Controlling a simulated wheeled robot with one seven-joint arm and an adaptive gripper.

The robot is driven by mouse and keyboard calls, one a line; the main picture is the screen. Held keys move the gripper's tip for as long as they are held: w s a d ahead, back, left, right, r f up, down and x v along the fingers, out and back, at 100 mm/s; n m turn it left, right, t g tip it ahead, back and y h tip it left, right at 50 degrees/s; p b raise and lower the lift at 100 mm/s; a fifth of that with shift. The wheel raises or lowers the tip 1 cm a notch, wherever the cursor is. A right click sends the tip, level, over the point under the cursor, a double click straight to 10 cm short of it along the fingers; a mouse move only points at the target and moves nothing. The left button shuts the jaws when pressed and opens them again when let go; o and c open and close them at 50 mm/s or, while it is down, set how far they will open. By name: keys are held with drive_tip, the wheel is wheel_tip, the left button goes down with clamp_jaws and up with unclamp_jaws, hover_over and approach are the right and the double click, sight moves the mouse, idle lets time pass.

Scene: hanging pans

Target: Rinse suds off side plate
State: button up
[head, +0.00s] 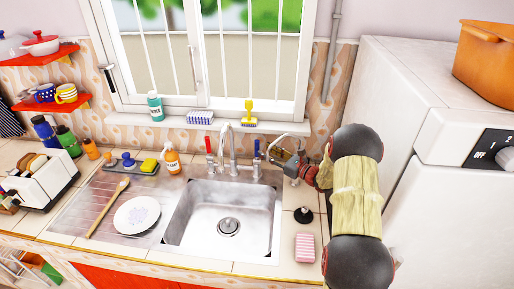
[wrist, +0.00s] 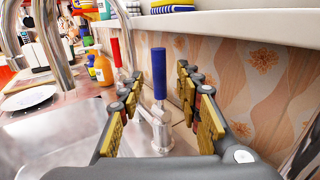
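The side plate (head: 137,215), white with a faint bluish pattern, lies on the ribbed drainboard left of the sink (head: 226,221); I cannot make out suds. It also shows at the left of the wrist view (wrist: 28,98). The sink looks empty. A chrome tap (head: 232,150) stands behind it, with a red handle (head: 209,146) on the left and a blue handle (head: 257,149) on the right. My gripper (head: 279,151) is open beside the blue handle. In the wrist view the blue handle (wrist: 159,74) stands upright between the spread fingers (wrist: 160,98), apart from both.
A wooden spoon (head: 108,208) lies left of the plate. A black plug (head: 303,214) and a pink striped sponge (head: 305,246) sit right of the sink. The windowsill (head: 190,123) is close above the tap.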

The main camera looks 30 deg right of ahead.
sight(257, 147)
drive_tip(key=x, duration=0.6)
drive_tip(key=shift+b, duration=0.3)
drive_tip(key=shift+c, duration=1.2)
clamp_jaws()
